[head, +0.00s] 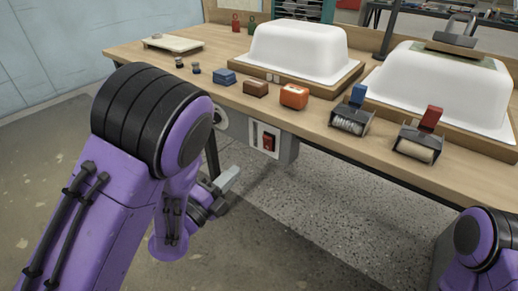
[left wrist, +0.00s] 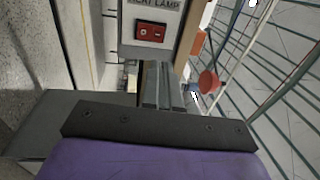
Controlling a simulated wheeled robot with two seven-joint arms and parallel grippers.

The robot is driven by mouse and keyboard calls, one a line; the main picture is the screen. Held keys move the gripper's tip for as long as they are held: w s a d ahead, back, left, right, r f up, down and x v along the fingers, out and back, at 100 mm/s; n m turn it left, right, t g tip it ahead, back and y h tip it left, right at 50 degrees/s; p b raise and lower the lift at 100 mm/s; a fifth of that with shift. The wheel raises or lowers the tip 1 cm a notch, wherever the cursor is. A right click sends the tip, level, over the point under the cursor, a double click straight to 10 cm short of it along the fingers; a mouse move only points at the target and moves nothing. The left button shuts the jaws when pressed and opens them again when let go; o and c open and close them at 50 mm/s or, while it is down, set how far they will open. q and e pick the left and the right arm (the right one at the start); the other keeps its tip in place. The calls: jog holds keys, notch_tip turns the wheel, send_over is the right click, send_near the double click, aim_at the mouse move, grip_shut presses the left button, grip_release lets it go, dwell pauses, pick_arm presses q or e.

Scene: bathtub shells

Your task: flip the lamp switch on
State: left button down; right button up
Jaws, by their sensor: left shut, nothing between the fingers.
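The lamp switch is a red rocker (head: 267,142) on a white plate on the front of a grey box under the table edge. In the left wrist view the red rocker (left wrist: 151,32) sits near the top, beside a label reading "HEAT LAMP", partly cut off. Which side of the rocker is pressed cannot be told. My left gripper (head: 231,175) is shut and empty, in front of the table, lower and left of the switch. In the left wrist view its fingers (left wrist: 162,70) point toward the switch plate, apart from the rocker. My right gripper is not in view.
The wooden table (head: 195,75) carries two white tub shells (head: 298,50), (head: 440,88), coloured blocks (head: 294,96) and two roller tools (head: 350,122), (head: 419,147). A round fitting (head: 220,116) sits left of the switch. The floor in front is clear.

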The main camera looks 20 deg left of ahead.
aim_at(266, 140)
pick_arm(q)
jog(key=p+x, duration=0.3)
jog(key=x, duration=0.9)
jog(key=shift+a, duration=0.1)
